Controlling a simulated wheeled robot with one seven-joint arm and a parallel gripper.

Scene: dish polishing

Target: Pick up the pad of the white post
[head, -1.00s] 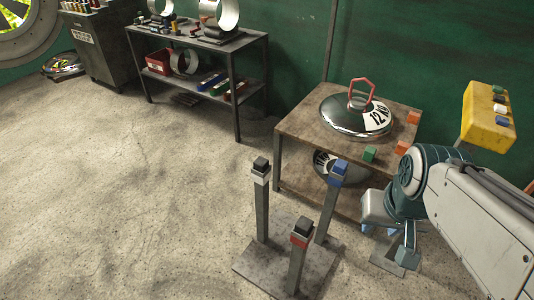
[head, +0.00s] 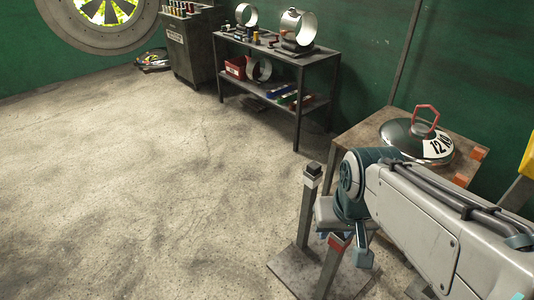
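The white post (head: 305,215) stands upright on a grey base plate, with a dark block-shaped pad (head: 312,168) on its top. The red-banded post (head: 327,272) stands in front, partly overlapped by my arm. The blue post is hidden behind my arm.
A table (head: 352,136) at right holds a shiny domed lid (head: 400,140) with a red handle and orange blocks. A metal shelf (head: 298,118) with rings and a grey cabinet (head: 195,50) stand along the green wall. The floor at left is clear.

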